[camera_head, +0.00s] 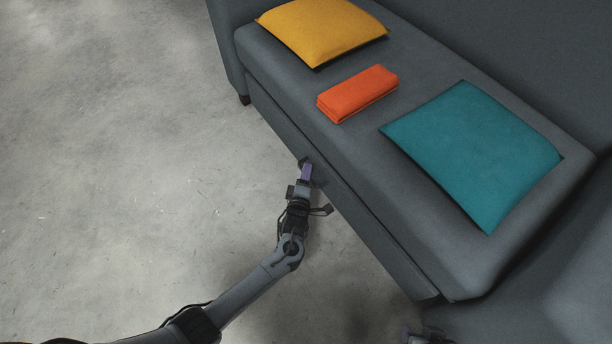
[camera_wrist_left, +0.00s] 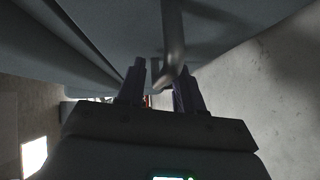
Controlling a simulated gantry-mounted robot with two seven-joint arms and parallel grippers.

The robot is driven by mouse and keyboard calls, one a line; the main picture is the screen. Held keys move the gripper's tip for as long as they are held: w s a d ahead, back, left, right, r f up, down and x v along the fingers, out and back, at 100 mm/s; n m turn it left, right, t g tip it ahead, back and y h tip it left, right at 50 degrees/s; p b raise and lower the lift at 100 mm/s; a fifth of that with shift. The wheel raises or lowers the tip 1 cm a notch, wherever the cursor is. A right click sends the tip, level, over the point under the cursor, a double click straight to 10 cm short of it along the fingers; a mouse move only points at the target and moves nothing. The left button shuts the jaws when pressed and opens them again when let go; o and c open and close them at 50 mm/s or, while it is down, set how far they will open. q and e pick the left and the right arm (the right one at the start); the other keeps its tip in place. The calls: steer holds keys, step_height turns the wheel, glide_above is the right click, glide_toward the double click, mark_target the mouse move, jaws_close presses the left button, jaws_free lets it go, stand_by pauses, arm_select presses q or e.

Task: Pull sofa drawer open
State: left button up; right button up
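The grey sofa (camera_head: 300,90) runs diagonally across the head view, with the long drawer front (camera_head: 375,235) low along its near side. The drawer's right end stands slightly out from the sofa base. My left gripper (camera_head: 305,168) is at the middle of the drawer front, over the handle, which it hides in the head view. In the left wrist view, the dark bar handle (camera_wrist_left: 173,45) reaches down between the two separated fingers of my left gripper (camera_wrist_left: 160,82). A gap shows beside the left finger. A small part of my right gripper (camera_head: 430,336) shows at the bottom edge, its fingers unclear.
A yellow pillow (camera_head: 320,30), a folded orange cloth (camera_head: 357,92) and a teal pillow (camera_head: 475,150) lie on the seat. The concrete floor (camera_head: 120,150) in front of the drawer is clear apart from my left arm.

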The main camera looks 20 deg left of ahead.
arm_select(q)
steer(key=shift+w+f, duration=0.1)
arm_select(e)
steer(key=shift+s+f, duration=0.15)
arm_select(q)
jaws_close()
steer(key=shift+a, duration=0.1)
